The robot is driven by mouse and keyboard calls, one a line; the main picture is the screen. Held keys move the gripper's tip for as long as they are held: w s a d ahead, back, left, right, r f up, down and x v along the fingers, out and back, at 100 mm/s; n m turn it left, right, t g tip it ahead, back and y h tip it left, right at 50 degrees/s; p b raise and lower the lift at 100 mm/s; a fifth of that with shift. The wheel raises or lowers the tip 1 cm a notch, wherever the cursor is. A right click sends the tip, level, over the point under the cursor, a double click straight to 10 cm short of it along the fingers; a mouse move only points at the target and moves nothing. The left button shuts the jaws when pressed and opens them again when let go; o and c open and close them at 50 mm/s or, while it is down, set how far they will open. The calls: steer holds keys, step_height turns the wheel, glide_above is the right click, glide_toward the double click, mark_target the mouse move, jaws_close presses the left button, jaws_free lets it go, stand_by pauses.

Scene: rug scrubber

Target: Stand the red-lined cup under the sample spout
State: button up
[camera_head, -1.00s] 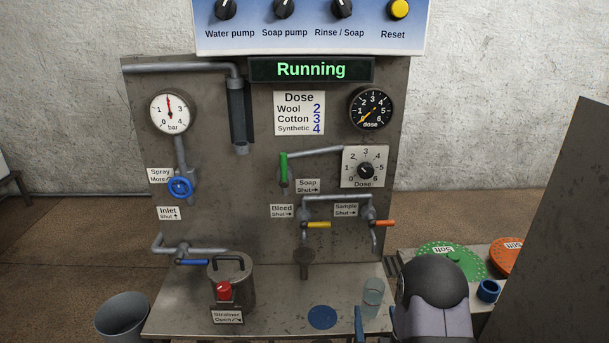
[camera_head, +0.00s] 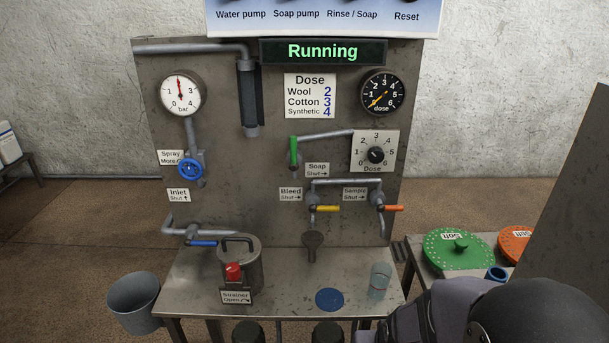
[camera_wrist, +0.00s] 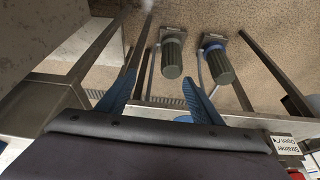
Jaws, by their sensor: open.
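A clear, see-through cup (camera_head: 380,280) stands upright on the right part of the metal bench top. Its red line cannot be made out. The sample spout (camera_head: 382,228) hangs from the pipe above the cup's right side, beside the orange lever (camera_head: 394,208). A gap separates spout and cup; whether the cup is directly below cannot be told. My gripper (camera_wrist: 160,88) shows two blue fingers spread apart with nothing between them. In the head view its fingers are hidden, and my arm fills the lower right. The cup is not seen in the wrist view.
A blue disc (camera_head: 329,299) lies on the bench left of the cup. A strainer pot (camera_head: 240,268) stands farther left. A side table holds a green lid (camera_head: 457,249), an orange lid (camera_head: 516,243) and a small blue cup (camera_head: 496,273). Two pumps (camera_wrist: 172,58) stand below the bench.

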mark_target(377, 266)
steer(key=s+a+r+g, duration=0.1)
steer(key=s+r+g, duration=0.25)
steer(key=s, duration=0.65)
step_height(377, 266, up, 13)
steer(key=s+p, duration=0.1)
steer(key=p, duration=1.2)
steer(key=shift+r+g, duration=0.2)
steer(key=shift+g, duration=0.15)
steer(key=shift+s+a, duration=0.1)
steer(key=c, duration=0.9)
steer(key=w+d+f+n+b, duration=0.1)
steer(key=w+f+n+b, duration=0.1)
steer(key=w, duration=0.8)
steer(key=w+d+f+n+b, duration=0.1)
steer(key=w+f, duration=0.3)
steer(key=w, duration=0.5)
steer(key=w+d+f+n+b, duration=0.1)
steer(key=w+f+n+b, duration=0.2)
steer(key=w, duration=0.7)
steer(key=shift+w+d+n, duration=0.2)
steer(key=shift+w+n, duration=0.1)
steer(key=shift+w, duration=0.05)
steer(key=shift+f, duration=0.4)
